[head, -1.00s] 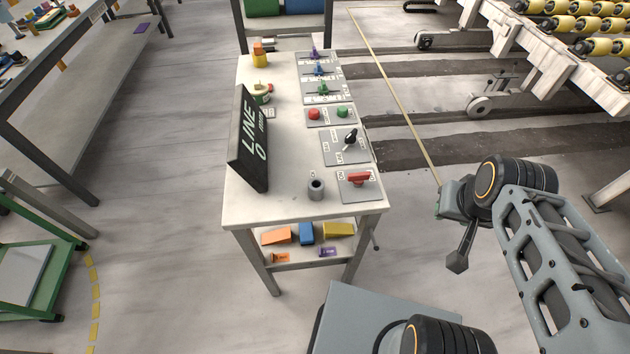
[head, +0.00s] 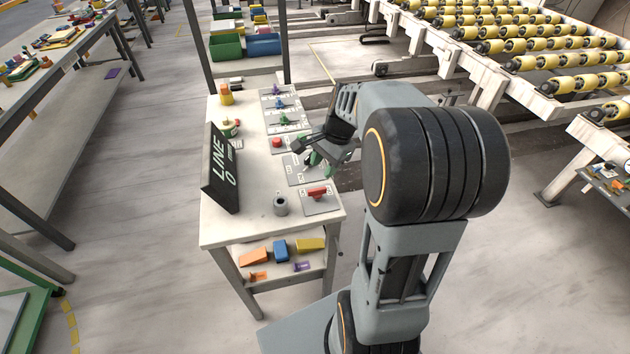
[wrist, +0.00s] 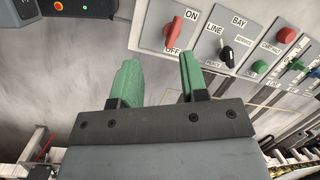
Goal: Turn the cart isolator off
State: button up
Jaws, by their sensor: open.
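A red lever switch (head: 318,191) sits on a grey plate at the near right corner of the table. In the wrist view the red lever (wrist: 173,33) is on a plate marked ON near one end and OFF near the other. The lever lies slanted roughly along the line between the two words; I cannot tell which it points to. My gripper (head: 318,157) is over the right edge of the table, beyond the red lever. Its green fingers (wrist: 160,62) are apart and empty, and touch nothing that I can see. It partly hides the selector behind it.
A black selector (wrist: 226,52) marked LINE, BAY and SERVICE is beside the red lever. A red button (head: 277,142) and small coloured levers stand farther back. A grey cylinder (head: 280,205) is left of the lever. A LINE sign (head: 219,170) stands on the left.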

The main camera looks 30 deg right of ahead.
aim_at(317, 189)
jog(key=w+d+f+m+y+p, duration=0.2)
jog(key=w+d+m, duration=0.2)
jog(key=d+m, duration=0.2)
jog(key=x, duration=0.9)
jog(key=p+x, duration=0.1)
jog(key=x, duration=0.3)
jog(key=shift+s+f, duration=0.3)
jog(key=shift+s, duration=0.05)
grip_shut()
